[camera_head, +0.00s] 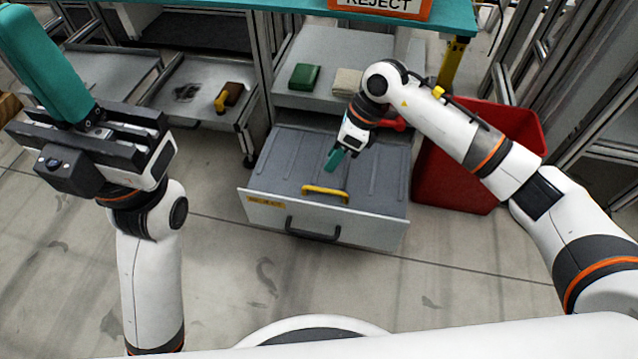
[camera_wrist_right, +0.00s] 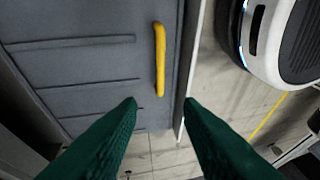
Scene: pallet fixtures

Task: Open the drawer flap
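A grey drawer (camera_head: 388,232) stands pulled out low in the middle of the head view. Its ribbed grey flap (camera_head: 285,160) lies flat and closed on top, with a yellow handle (camera_head: 325,193) near the front edge. A dark handle (camera_head: 312,230) is on the drawer front. My right gripper (camera_head: 333,160) is above the flap, just behind the yellow handle in the picture. In the right wrist view its green fingers (camera_wrist_right: 161,103) are apart and empty, and the yellow handle (camera_wrist_right: 160,60) shows beyond the tips. My left gripper (camera_head: 45,65) is raised at the upper left, away from the drawer; its finger gap is hidden.
A red bin (camera_head: 460,170) stands right of the drawer, beside my right arm. A shelf above the drawer holds a green block (camera_head: 304,77) and a pale block (camera_head: 347,82). A grey tray (camera_head: 190,100) is at the left. The floor in front is clear.

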